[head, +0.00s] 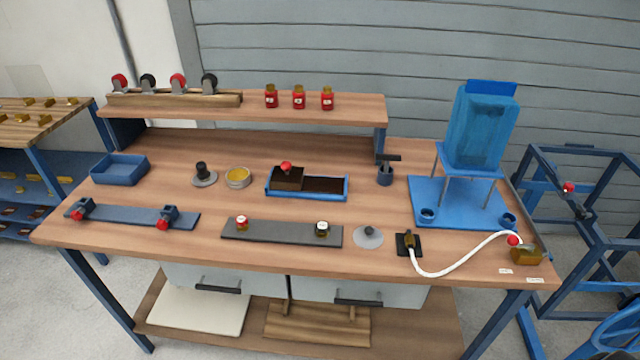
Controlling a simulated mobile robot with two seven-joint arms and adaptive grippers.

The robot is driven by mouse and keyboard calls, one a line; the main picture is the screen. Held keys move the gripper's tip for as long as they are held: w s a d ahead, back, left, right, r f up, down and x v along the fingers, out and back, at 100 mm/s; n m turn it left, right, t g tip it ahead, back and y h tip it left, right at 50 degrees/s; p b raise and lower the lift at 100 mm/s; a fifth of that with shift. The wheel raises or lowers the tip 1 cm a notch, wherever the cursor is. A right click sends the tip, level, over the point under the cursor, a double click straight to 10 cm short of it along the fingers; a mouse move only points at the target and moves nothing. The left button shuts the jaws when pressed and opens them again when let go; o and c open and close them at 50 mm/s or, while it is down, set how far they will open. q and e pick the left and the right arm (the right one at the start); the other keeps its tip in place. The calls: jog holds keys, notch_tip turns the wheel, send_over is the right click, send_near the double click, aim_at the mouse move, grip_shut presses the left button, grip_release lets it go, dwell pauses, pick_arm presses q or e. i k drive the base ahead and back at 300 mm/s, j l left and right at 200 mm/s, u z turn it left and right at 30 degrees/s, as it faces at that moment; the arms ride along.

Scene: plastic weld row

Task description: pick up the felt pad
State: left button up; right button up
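No thing in the head view is plainly recognisable as the felt pad. A dark brown block with a red knob (288,178) sits at the left end of a shallow blue tray (345,189) with a dark inside, in the middle of the workbench. A flat grey disc (368,237) with a small raised centre lies nearer the front edge. A black square piece (401,249) lies right of it under a small brass fitting (409,240). I cannot tell which of these, if any, is the pad. Neither of my grippers is in view.
The workbench (200,228) holds a dark bar with two small jars (280,233), a bar with red-knobbed clamps (130,217), a blue bin (119,170) and a tall blue container on a stand (482,130). A white hose (460,264) curves along the front right.

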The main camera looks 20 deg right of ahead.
aim_at(203, 175)
jog(key=i+j, duration=0.5)
jog(key=j, duration=0.2)
jog(key=i+j+z, duration=0.15)
jog(key=z, duration=0.2)
jog(key=i+j+z, duration=0.1)
jog(key=j+z, duration=0.65)
jog(key=i+z, duration=0.1)
jog(key=z, duration=0.25)
